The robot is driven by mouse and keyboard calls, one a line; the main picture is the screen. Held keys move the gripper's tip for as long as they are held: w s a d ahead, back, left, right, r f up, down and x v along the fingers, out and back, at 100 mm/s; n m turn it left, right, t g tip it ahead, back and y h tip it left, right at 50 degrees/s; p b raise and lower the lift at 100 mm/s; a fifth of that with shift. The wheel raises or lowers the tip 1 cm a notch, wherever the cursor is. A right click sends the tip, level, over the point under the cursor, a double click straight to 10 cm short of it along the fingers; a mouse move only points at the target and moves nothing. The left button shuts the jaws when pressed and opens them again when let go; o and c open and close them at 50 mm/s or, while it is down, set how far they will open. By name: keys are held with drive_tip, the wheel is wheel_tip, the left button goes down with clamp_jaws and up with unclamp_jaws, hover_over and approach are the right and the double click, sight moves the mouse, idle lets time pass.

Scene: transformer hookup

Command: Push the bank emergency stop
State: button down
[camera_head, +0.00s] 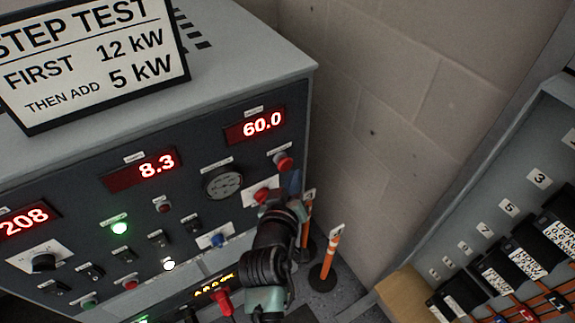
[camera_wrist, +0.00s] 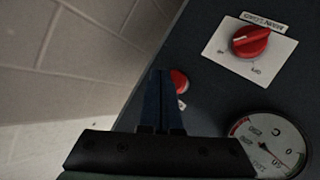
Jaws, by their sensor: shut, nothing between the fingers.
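The emergency stop is most likely the red round button (camera_head: 283,161) at the upper right of the dark load bank panel, below the 60.0 display. In the wrist view a red button (camera_wrist: 180,80) shows just right of my fingertips, partly hidden by them. My gripper (camera_wrist: 160,74) is shut and empty, its dark blue fingers pointing toward the panel beside that button. In the head view my gripper (camera_head: 294,181) is at the panel's right edge, just below the button. I cannot tell whether the fingers touch the panel or button.
A red MAIN LOAD knob (camera_wrist: 252,41) on a white plate and a round gauge (camera_wrist: 270,143) are close by. Lit displays and small switches fill the panel's left. A block wall (camera_head: 400,90) and orange posts (camera_head: 330,255) stand right of the bank.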

drive_tip(key=shift+w, duration=0.1)
idle(0.4)
drive_tip(key=shift+w+a+b, duration=0.25)
drive_tip(key=shift+a+b, duration=0.05)
drive_tip(key=shift+w+a+b, duration=0.25)
drive_tip(key=shift+w+b, duration=0.05)
drive_tip(key=shift+w, duration=0.05)
idle(0.7)
drive_tip(key=shift+s+d, duration=0.1)
drive_tip(key=shift+s+d+p, duration=0.45)
drive_tip(key=shift+s+p, duration=0.05)
drive_tip(key=shift+s, duration=0.1)
drive_tip(key=s+d+p, duration=0.3)
drive_tip(key=s, duration=0.2)
drive_tip(key=shift+d, duration=0.3)
drive_tip(key=shift+w, duration=0.1)
idle(0.4)
